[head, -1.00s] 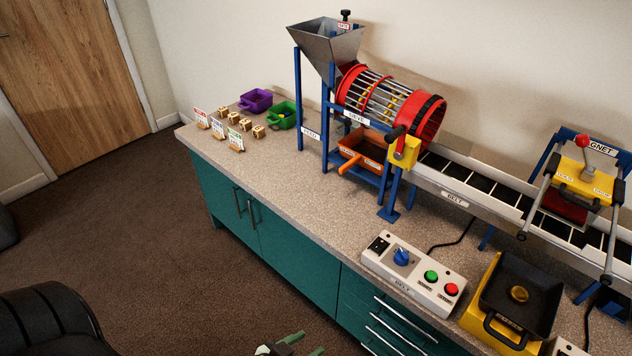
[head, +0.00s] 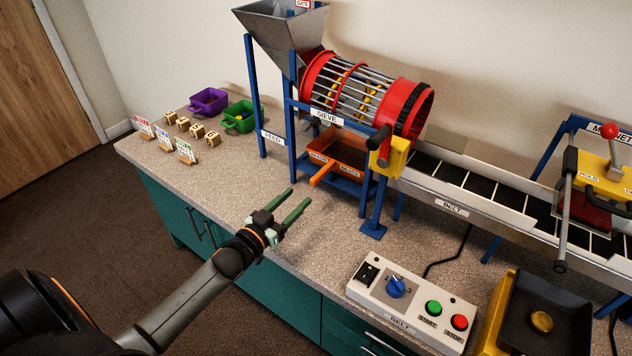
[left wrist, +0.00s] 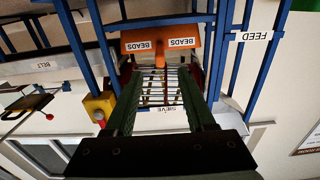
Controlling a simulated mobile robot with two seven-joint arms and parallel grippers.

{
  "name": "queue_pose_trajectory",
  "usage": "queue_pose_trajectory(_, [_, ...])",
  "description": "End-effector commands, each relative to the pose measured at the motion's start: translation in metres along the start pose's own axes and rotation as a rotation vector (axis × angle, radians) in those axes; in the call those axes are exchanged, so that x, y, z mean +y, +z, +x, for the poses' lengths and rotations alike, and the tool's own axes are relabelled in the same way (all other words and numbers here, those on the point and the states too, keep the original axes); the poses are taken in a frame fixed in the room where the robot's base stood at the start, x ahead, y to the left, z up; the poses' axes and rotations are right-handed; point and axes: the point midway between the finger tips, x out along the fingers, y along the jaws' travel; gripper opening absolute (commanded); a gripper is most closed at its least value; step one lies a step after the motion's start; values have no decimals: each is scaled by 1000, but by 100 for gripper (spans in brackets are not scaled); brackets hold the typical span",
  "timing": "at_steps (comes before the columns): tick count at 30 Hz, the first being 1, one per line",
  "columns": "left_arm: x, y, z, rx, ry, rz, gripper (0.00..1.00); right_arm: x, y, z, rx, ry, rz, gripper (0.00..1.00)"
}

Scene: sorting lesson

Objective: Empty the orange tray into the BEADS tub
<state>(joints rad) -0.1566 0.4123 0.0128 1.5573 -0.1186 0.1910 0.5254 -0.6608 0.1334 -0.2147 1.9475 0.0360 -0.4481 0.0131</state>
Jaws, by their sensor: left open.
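The orange tray (head: 348,146) sits under the sieve drum, inside the blue frame, its handle (head: 322,175) sticking out toward the front. In the left wrist view, upside down, the tray (left wrist: 193,50) shows two BEADS labels. Its contents are not clear. My left gripper (head: 299,197) is open and empty above the worktop, short of the handle and apart from it; its fingers point toward the tray. A purple tub (head: 208,102) and a green tub (head: 240,117) stand at the worktop's far left end; I cannot read which is BEADS. My right gripper is not in view.
Blue posts (head: 292,120) flank the tray and the red sieve (head: 405,110) is above it. Letter blocks and small cards (head: 184,150) stand before the tubs. A control box (head: 410,305) and yellow-framed black tray (head: 540,300) are right. Worktop left of my gripper is clear.

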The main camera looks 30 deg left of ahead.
Motion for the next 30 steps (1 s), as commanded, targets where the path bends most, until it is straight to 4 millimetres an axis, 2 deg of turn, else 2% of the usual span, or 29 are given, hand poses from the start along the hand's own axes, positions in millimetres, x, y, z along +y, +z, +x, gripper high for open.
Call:
queue_pose_trajectory(6, [0,2,23,2,0,0,55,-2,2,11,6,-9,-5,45])
queue_pose_trajectory(21, [0,1,73,1,-1,0,55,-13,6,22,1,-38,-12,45])
queue_pose_trajectory(30, [0,1,96,-1,-1,0,55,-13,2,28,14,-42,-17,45])
